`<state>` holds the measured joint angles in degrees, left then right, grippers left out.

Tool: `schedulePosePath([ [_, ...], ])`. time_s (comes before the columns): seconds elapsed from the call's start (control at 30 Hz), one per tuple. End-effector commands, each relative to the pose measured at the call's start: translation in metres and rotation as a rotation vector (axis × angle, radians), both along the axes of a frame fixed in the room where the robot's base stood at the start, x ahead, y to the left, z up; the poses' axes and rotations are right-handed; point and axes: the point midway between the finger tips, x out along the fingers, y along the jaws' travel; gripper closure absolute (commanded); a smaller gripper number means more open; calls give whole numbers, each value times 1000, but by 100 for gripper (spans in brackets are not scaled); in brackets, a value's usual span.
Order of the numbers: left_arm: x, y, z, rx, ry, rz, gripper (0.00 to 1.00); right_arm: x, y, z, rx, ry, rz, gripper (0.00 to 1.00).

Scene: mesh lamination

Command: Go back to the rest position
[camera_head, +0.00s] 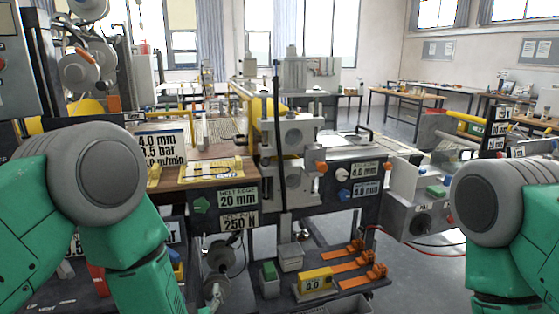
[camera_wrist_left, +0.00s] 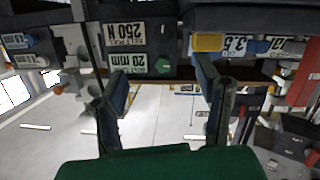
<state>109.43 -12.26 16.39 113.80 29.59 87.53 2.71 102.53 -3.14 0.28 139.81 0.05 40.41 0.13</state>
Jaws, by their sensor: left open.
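My left gripper (camera_wrist_left: 160,80) is open in the left wrist view, with its two dark fingers apart and nothing between them. That view is upside down. Beyond the fingertips is the front of the laminating machine, with its inverted 20 mm label (camera_wrist_left: 132,61) and 250 N label (camera_wrist_left: 124,34). In the head view my green and grey left arm reaches down at the left, and most of its hand is hard to make out low in the picture. My right arm shows at the right edge; its gripper is out of view.
The machine's roller stand (camera_head: 292,135) and wooden worktop (camera_head: 207,151) are straight ahead. Below are a lower shelf with a yellow box (camera_head: 315,281), orange clamps (camera_head: 352,266) and a green block (camera_head: 269,270). A control box (camera_head: 420,212) stands near my right arm. Open floor lies behind.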

Motion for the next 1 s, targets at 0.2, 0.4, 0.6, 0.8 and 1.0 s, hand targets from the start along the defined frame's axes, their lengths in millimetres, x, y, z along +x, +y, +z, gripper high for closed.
schedulePosePath([
  [0.2, -39, 18, -59, 23, 223, -79, 41, 0, 0, -9, 0, 1, 0, 41],
  [0.4, -108, 44, -128, 45, 538, -174, 41, -1, 0, -20, 0, 1, 0, 41],
  [0.6, -232, 80, -188, 53, 978, -282, 41, -1, 0, -34, 0, 1, 0, 41],
  [0.8, -317, 100, -200, 43, 1252, -343, 41, -1, 0, -40, 0, 1, 0, 41],
  [1.0, -339, 105, -199, 40, 1323, -360, 41, -1, 0, -41, 0, 1, 0, 41],
])
